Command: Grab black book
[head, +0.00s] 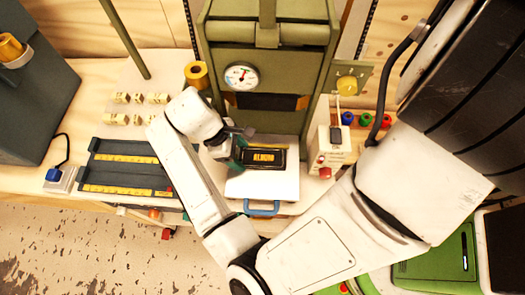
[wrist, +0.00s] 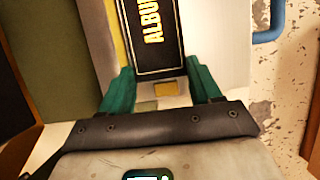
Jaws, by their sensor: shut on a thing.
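The black book (head: 266,159) has gold lettering and a thin light border. It lies over the white plate (head: 262,184) of the green press, and I cannot tell whether it touches the plate. My gripper (head: 240,157) comes in from the left and is shut on the book's near end. In the wrist view, the book (wrist: 152,38) shows the letters "ALBU", and its far end is cut off by the frame. The green fingers of my gripper (wrist: 160,76) stand at either side of its near end.
The green press frame (head: 268,62) with a round gauge (head: 241,77) rises behind the book. A white control box (head: 332,152) stands close on the right. A dark tray with yellow rulers (head: 124,158) and small cream blocks (head: 137,119) lie left. A blue handle (head: 262,208) juts out in front.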

